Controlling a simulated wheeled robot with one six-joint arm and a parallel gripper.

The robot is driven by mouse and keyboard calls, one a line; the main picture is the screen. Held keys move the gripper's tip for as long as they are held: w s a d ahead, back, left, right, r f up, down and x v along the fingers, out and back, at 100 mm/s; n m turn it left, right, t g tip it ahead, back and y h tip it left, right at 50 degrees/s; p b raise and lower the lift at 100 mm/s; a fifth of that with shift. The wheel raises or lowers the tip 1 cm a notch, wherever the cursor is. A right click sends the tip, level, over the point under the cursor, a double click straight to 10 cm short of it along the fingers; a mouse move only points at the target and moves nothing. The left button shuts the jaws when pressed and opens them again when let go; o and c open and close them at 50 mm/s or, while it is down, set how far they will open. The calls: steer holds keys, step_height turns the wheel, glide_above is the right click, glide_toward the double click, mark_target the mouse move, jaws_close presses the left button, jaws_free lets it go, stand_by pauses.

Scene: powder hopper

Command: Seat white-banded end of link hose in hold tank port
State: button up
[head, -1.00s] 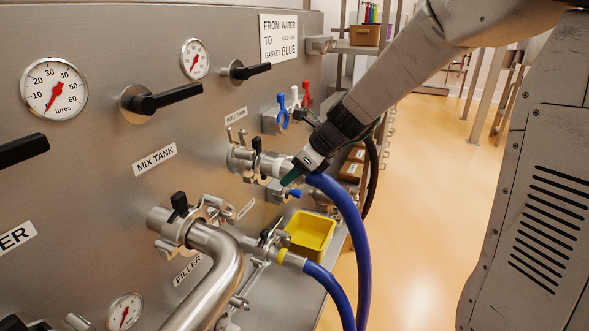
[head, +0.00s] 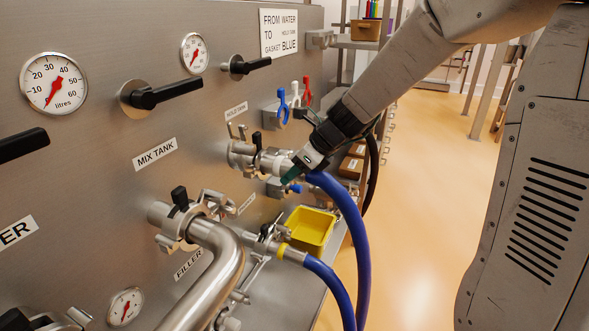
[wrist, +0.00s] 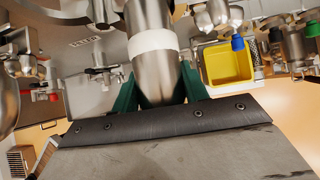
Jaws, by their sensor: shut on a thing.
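The blue link hose (head: 352,225) hangs in a curve from my gripper (head: 296,172). My gripper is shut on its metal end, which lies between the green fingers in the wrist view (wrist: 155,88). A white band (wrist: 153,41) circles that metal end just beyond the fingers. The hold tank port (head: 240,152), a steel fitting with a black-handled clamp, is under the HOLD TANK label. The held end lies in line with the port and appears to meet it; the fingers partly hide the joint, so I cannot tell whether it is seated.
A yellow bin (head: 325,230) sits on the ledge below. A yellow-banded hose end (head: 283,250) is on a lower fitting. A bent steel pipe (head: 215,262) stands out in front at the mix tank. Blue, white and red clips (head: 294,95) hang above the port. Open floor lies right.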

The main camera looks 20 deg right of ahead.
steer(key=o, duration=1.3)
steer(key=shift+a, duration=0.1)
steer(key=shift+o, duration=0.2)
steer(key=shift+f, duration=0.1)
steer(key=v, duration=0.8)
